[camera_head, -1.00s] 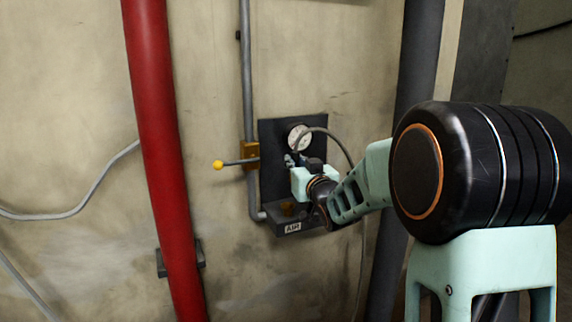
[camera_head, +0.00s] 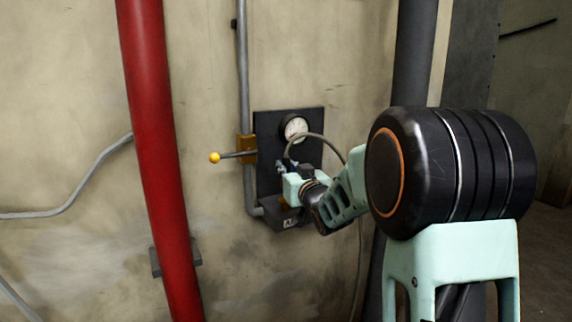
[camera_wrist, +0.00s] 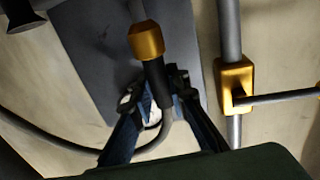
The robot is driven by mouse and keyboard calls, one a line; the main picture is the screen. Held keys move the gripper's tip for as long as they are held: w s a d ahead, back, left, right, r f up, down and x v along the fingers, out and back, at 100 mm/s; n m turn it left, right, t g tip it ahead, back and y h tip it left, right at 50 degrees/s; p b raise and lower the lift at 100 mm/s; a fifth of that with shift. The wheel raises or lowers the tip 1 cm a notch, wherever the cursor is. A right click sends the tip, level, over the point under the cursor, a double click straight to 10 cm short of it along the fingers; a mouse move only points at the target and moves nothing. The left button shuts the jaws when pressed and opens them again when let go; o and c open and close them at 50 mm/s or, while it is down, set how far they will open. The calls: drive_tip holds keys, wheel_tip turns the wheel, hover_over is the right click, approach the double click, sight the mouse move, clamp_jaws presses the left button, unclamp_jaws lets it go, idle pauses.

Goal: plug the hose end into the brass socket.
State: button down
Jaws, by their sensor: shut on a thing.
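My gripper (camera_head: 282,172) is in front of the dark wall panel. In the wrist view its two fingers (camera_wrist: 157,98) are shut on the black hose end (camera_wrist: 154,78). The grey hose bends away from behind the fingers. The brass socket (camera_wrist: 146,40) is straight beyond the hose end and in line with it. They overlap in this view, so I cannot tell whether the hose end is in the socket or just in front of it. In the head view my gripper largely hides the socket.
A gauge (camera_head: 295,129) sits high on the panel (camera_head: 268,130). Left of it are a brass valve block (camera_head: 246,149) with a yellow-knobbed lever (camera_head: 215,158) and a grey pipe (camera_head: 243,70). A thick red pipe (camera_head: 155,150) stands further left. A dark pipe (camera_head: 413,60) stands right.

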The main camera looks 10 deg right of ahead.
drive_tip(key=shift+f+b, duration=0.55)
drive_tip(key=shift+f, duration=0.75)
drive_tip(key=shift+b, duration=0.6)
idle(0.4)
drive_tip(key=shift+f+b, duration=0.7)
drive_tip(key=shift+b, duration=0.05)
drive_tip(key=c, duration=2.2)
unclamp_jaws()
drive_tip(key=shift+o, duration=0.2)
drive_tip(key=shift+s, duration=0.1)
drive_tip(key=s+d+b, duration=0.1)
drive_tip(key=s+b, duration=0.1)
drive_tip(key=s, duration=0.8)
drive_tip(key=shift+s+d, duration=0.35)
drive_tip(key=shift+d, duration=0.1)
